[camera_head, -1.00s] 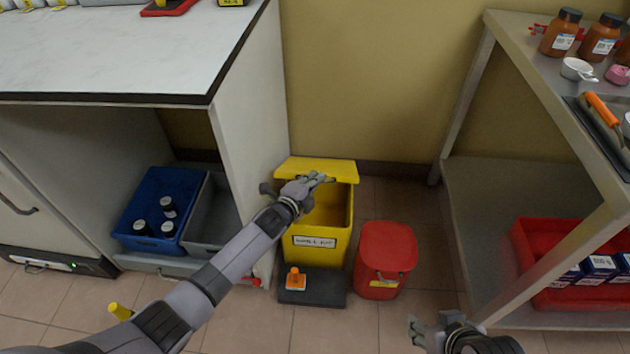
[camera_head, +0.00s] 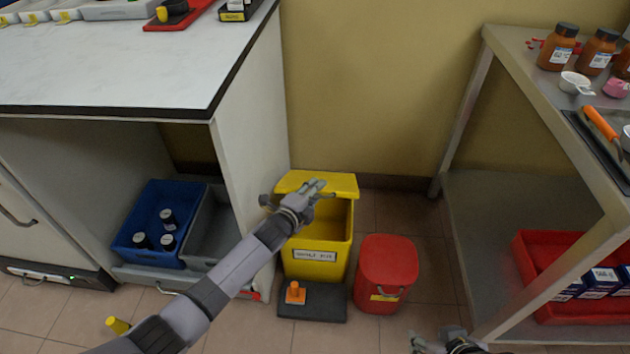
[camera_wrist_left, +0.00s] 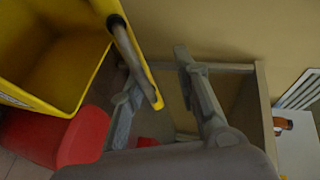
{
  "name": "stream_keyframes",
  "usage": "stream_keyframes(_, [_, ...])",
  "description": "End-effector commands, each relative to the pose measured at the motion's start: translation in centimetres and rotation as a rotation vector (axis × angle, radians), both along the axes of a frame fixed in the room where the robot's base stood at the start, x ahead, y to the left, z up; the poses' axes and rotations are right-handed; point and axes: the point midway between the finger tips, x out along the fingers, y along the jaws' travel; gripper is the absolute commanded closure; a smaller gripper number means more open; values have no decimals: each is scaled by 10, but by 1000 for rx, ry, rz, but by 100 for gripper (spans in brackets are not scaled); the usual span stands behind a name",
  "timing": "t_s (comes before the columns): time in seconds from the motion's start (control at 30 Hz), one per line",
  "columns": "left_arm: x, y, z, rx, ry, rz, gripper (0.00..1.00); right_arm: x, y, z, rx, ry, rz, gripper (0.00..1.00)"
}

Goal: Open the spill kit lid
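The spill kit is a yellow bin (camera_head: 318,262) with a white label, on the floor between the bench and the shelf. Its yellow lid (camera_head: 343,183) is raised at the back, and the bin's inside shows. My left gripper (camera_head: 318,186) is in front of the lid, at its edge. In the left wrist view the fingers (camera_wrist_left: 160,95) are spread apart. The lid's edge, with a grey bar along it, shows by the left finger; whether they touch is unclear. My right gripper (camera_head: 430,343) is partly cut off at the bottom edge, and its finger gap is unclear.
A red lidded bin (camera_head: 386,268) stands right of the spill kit. A dark pedal base (camera_head: 325,309) with an orange piece lies in front. The bench's side panel (camera_head: 250,130) is close on the left; the metal shelf (camera_head: 475,195) stands right.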

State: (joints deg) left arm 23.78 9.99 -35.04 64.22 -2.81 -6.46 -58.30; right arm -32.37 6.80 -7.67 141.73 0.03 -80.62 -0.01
Motion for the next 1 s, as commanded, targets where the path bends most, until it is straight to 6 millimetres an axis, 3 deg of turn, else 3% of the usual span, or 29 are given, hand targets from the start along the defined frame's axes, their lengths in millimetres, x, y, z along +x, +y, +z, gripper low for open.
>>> stream_keyframes(0.3, [1, 0, 63, -1, -12, -3, 72, 1, 0, 1, -1, -2, -2, 60])
stream_keyframes(0.5, [0, 0, 87, -2, -8, -3, 72, 1, -1, 1, -1, -3, -2, 60])
stream_keyframes(0.87, [0, 0, 93, -2, -5, -1, 72, 1, -1, 1, -1, -3, -2, 60])
stream_keyframes(1.0, [-1, -2, 84, -33, -4, -2, 81, 14, 2, 1, 8, -51, 1, 60])
